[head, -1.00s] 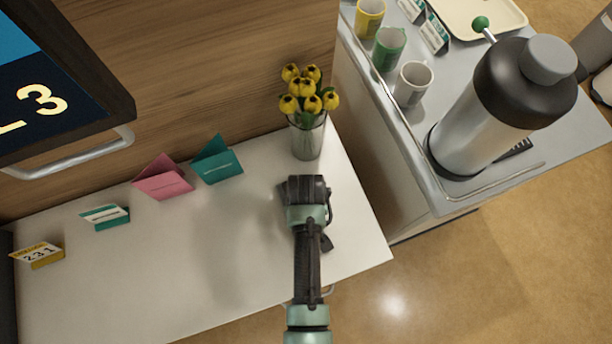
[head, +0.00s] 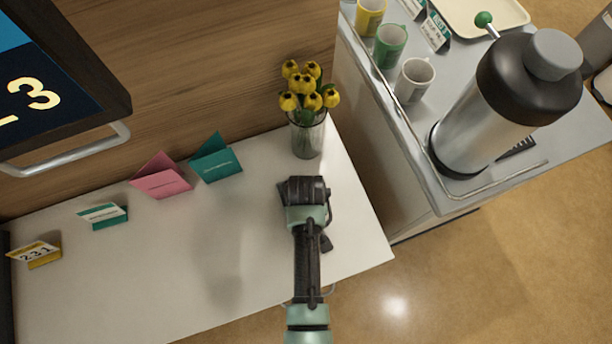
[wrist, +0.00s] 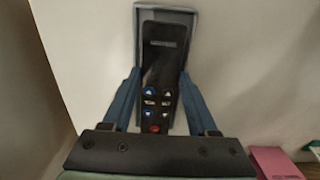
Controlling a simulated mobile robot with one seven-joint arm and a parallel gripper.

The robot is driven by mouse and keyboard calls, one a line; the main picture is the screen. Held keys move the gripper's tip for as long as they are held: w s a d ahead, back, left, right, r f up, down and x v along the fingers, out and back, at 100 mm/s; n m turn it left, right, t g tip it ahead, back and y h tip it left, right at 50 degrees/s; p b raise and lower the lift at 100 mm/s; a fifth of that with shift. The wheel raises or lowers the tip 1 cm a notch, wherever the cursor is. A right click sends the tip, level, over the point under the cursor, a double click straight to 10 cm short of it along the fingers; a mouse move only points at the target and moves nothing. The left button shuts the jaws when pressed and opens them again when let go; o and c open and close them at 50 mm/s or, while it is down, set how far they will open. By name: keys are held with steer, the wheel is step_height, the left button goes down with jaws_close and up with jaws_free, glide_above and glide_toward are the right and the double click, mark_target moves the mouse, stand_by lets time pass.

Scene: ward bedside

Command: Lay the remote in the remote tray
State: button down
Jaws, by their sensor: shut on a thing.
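The dark remote (wrist: 160,75) with blue, white and red buttons lies lengthwise between the two blue fingers of my gripper (wrist: 157,92) in the wrist view. My gripper is shut on it. The grey remote tray (wrist: 193,22), a shallow rectangle with a raised rim, shows behind the remote, which lines up with its length. I cannot tell whether the remote touches the tray floor. In the head view my gripper (head: 304,188) is over the right part of the white bedside top, in front of the vase, and hides the remote and tray.
A glass vase with yellow flowers (head: 308,135) stands just behind my gripper. Pink (head: 161,178) and teal (head: 216,160) folded cards and small signs stand to the left. A grey cart (head: 425,180) with mugs and a large flask (head: 490,110) is at right. The white top's front left is clear.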

steer(key=shift+f+b, duration=0.55)
steer(key=shift+f, duration=0.4)
steer(key=shift+c, duration=0.5)
jaws_free()
